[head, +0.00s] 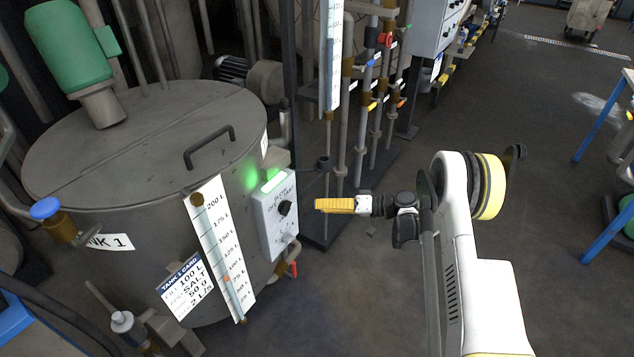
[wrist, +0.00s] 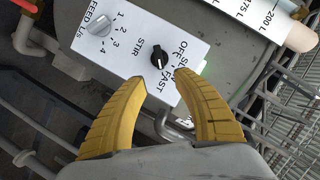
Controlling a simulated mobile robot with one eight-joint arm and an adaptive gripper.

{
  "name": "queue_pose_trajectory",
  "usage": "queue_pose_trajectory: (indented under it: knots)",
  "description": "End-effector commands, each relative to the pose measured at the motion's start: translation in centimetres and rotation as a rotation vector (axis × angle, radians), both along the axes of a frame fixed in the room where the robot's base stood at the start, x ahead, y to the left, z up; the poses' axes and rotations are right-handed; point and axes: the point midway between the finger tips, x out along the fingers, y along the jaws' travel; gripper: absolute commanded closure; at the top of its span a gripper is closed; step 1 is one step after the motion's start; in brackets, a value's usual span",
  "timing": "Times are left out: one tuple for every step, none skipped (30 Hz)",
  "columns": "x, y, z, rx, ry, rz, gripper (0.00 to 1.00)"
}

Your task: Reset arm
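My gripper (head: 320,204) has yellow fingers and reaches left from my white arm, just right of the control box (head: 268,236) on the tank. In the wrist view my gripper (wrist: 161,77) has its two fingers spread apart, with nothing held between them. The black STIR knob (wrist: 160,59) lies ahead of the gap on the white box (wrist: 130,44), with OFF, SLOW and FAST labels partly readable. The knob also shows in the head view (head: 285,208), clear of the fingers. A grey FEED knob (wrist: 99,23) is further left in the wrist view.
The grey tank (head: 110,165) fills the left, with a level scale (head: 218,245) and a tank card (head: 186,285). A green lamp (head: 272,181) glows atop the box. Pipes with coloured valves stand behind my gripper. Open floor (head: 350,310) lies below; a blue-legged table (head: 600,120) is right.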

Motion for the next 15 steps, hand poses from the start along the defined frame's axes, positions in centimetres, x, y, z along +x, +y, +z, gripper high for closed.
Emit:
queue_pose_trajectory:
  knots:
    - [0.0,0.0,0.0,0.000,0.000,0.000,0.64]
    - [0.0,0.0,0.0,0.000,0.000,0.000,0.64]
    - [0.0,0.0,0.1,-0.001,0.000,-0.001,0.64]
    - [0.0,0.0,0.2,-0.004,0.002,-0.001,0.64]
    - [0.1,0.0,0.5,-0.009,0.005,-0.003,0.64]
    - [0.1,0.1,1.0,-0.017,0.011,-0.006,0.64]
    - [0.2,0.1,1.6,-0.027,0.017,-0.010,0.64]
    - [0.3,0.1,2.3,-0.042,0.025,-0.016,0.64]
    - [0.3,0.1,3.4,-0.064,0.038,-0.024,0.64]
    - [0.3,0.2,4.4,-0.083,0.049,-0.031,0.64]
    - [0.2,0.2,5.4,-0.105,0.062,-0.040,0.64]
    - [0.0,0.3,6.9,-0.138,0.078,-0.054,0.64]
    - [-0.3,0.3,8.1,-0.163,0.091,-0.064,0.64]
    - [-0.6,0.2,9.2,-0.189,0.101,-0.075,0.64]
    - [-1.1,0.2,10.6,-0.223,0.118,-0.091,0.64]
